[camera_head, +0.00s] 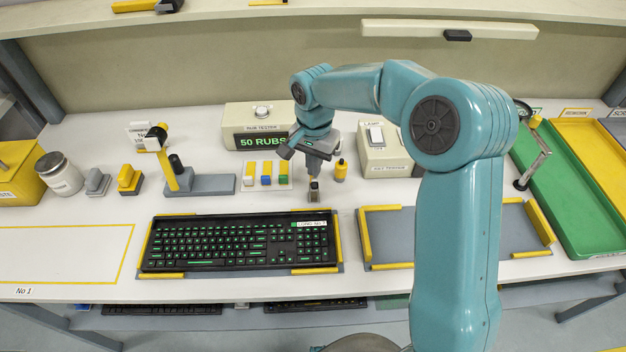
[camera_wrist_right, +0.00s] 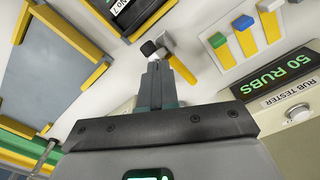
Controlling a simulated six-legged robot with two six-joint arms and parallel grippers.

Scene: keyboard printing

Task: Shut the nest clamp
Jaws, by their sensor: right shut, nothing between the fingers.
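My right gripper (camera_head: 314,187) is shut and empty, pointing down just behind the back right of the keyboard nest. The black keyboard (camera_head: 235,241) with green-lit keys lies in that nest, between yellow guide bars (camera_head: 150,246). In the wrist view my fingertips (camera_wrist_right: 154,68) are close to what looks like the nest clamp (camera_wrist_right: 182,68): a yellow bar with a grey block and a black knob. I cannot tell whether they touch. In the head view the gripper hides most of this spot, so the clamp's position is unclear. My left gripper is not in view.
A small yellow upright piece (camera_head: 341,172) is close on the right. An empty nest (camera_head: 440,238) lies further right, then a green tray (camera_head: 570,195).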

